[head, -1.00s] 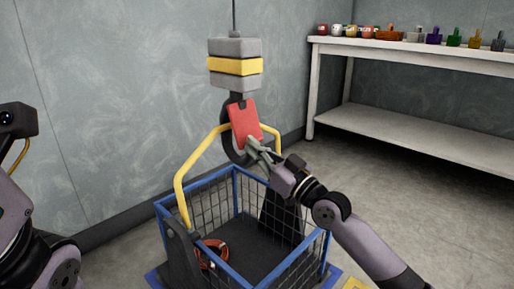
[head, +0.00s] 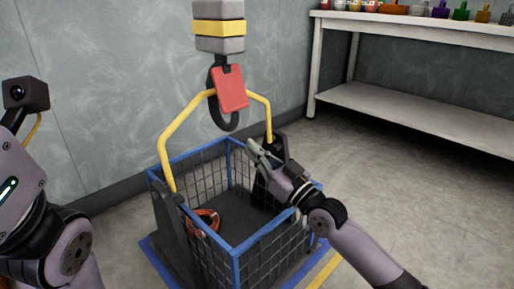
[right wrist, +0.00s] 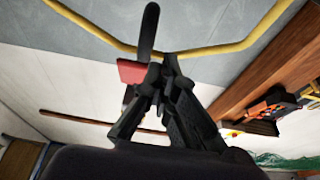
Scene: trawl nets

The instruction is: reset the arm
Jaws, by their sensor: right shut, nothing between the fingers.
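My right gripper (head: 257,150) is shut and empty, above the far right part of the blue-framed mesh basket (head: 237,254). It is apart from the black hook (head: 216,116) and its red plate (head: 231,89), which hang up and to the left of it. The basket's yellow bail (head: 182,128) runs up to the hook and passes behind the red plate. In the right wrist view the shut fingers (right wrist: 160,76) overlap the hook (right wrist: 148,28), red plate (right wrist: 131,71) and bail (right wrist: 225,47). My left arm shows at the left edge; its gripper is out of view.
A grey and yellow block (head: 218,28) hangs above the hook. An orange-red ring (head: 204,222) lies in the basket. A white shelf table (head: 420,28) with several small coloured items stands at the back right. The floor between it and the basket is clear.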

